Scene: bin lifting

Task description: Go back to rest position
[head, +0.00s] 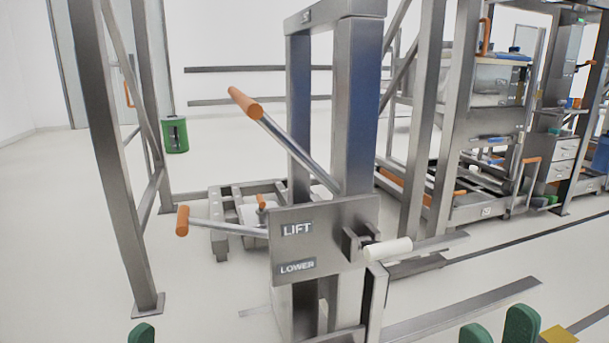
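My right gripper (498,330) shows at the bottom edge, right of centre. Its two green fingertips stand apart with a gap between them, and nothing shows between them. My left gripper (142,334) shows only as one green fingertip at the bottom edge, left of centre; the rest is out of frame. In front of me stands a grey metal lift station with a plate (330,240) marked LIFT and LOWER. A long lever with an orange grip (245,103) slants up left. A lower orange grip (182,221) and a white handle (387,249) also stick out. Neither gripper touches them.
A steel frame post (115,180) stands at the left. A green bin-like object (174,134) stands on the floor behind. Shelving racks (500,130) with bins and boxes fill the right. A metal floor rail (460,310) lies at the lower right. The floor at the left is open.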

